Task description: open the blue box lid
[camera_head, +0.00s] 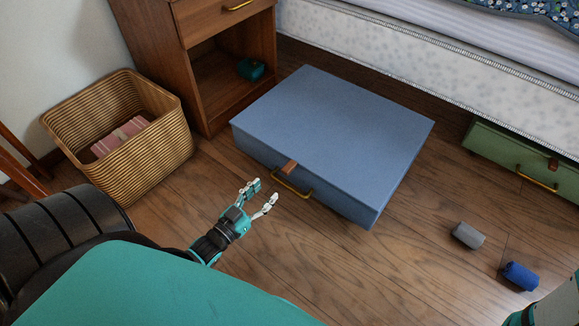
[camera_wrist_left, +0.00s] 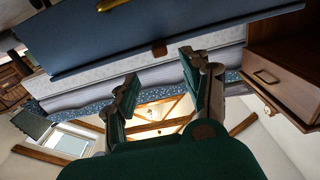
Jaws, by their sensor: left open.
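The blue box (camera_head: 335,140) lies shut on the wooden floor beside the bed. A brown leather tab (camera_head: 289,167) and a brass handle (camera_head: 292,183) are on its front edge and face. My left gripper (camera_head: 263,196) is open and empty, just in front of the box and a little left of the handle, apart from it. In the left wrist view, which is turned upside down, my left gripper (camera_wrist_left: 165,85) shows two spread fingers with the blue box (camera_wrist_left: 190,30) and its brown tab (camera_wrist_left: 159,49) beyond. My right gripper is out of view.
A wicker basket (camera_head: 165,152) with a pink folded item stands at left, near a wooden nightstand (camera_head: 196,70) holding a small teal box. A green box (camera_head: 515,165) sits under the bed (camera_head: 400,62). Grey (camera_head: 468,236) and blue (camera_head: 521,276) rolls lie on the floor at right.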

